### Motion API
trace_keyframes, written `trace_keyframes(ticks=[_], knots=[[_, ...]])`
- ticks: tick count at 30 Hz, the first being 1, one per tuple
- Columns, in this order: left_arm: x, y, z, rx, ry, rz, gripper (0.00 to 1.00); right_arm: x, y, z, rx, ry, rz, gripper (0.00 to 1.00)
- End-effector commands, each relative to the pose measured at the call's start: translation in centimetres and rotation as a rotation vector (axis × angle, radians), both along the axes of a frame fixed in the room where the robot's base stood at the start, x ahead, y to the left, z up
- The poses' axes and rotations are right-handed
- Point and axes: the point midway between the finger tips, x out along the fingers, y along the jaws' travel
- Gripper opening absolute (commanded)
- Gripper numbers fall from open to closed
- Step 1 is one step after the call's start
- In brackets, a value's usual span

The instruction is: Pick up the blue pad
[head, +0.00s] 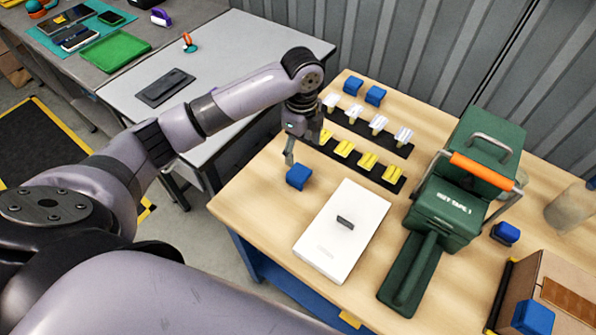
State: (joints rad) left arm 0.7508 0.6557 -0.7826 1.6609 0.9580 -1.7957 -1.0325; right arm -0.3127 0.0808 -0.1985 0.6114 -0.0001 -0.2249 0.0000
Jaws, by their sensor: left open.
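Several small blue pads lie on the wooden table. The nearest to my left gripper (302,148) is a blue pad (299,177) near the table's left edge, left of a white box. Two more, a blue pad (353,85) and another blue pad (375,95), sit at the back behind the white pieces. Another blue pad (506,233) is right of the green sealer, and one more blue pad (533,318) is at the carton. My left gripper is open, pointing down just above and behind the nearest pad. My right gripper is not in view.
A flat white box (342,231) lies mid-table, beside a green tape machine (452,205) with an orange handle. Dark strips hold white pieces (378,123) and yellow pieces (367,160). A carton (560,295) stands front right. A grey table (230,60) stands behind my arm.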

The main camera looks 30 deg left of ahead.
Motion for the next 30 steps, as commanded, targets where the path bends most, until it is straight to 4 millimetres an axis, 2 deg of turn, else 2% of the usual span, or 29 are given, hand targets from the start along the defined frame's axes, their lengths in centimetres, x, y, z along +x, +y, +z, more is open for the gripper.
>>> trace_keyframes(ticks=[2,5,9,12,15,21,24,30], knots=[[-0.1,0.0,-1.7,0.001,0.005,0.000,0.69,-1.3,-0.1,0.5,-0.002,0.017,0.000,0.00],[-0.1,0.0,-3.7,0.000,0.003,0.001,0.69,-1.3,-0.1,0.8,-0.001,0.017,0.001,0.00],[0.0,0.0,-5.7,0.000,0.000,0.001,0.69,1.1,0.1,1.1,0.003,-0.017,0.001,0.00],[0.0,0.0,-6.4,-0.001,-0.001,0.001,0.69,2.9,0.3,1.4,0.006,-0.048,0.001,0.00],[-0.1,0.1,-7.0,-0.001,0.000,0.000,0.69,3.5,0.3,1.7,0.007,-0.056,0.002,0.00],[-0.8,0.8,-9.6,0.000,0.002,0.002,0.69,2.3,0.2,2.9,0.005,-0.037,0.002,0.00],[-0.7,0.7,-11.0,0.000,0.000,0.001,0.69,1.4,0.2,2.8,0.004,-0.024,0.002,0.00],[-0.6,0.7,-11.9,0.000,-0.003,0.000,0.69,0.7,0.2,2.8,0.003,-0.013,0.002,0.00]])
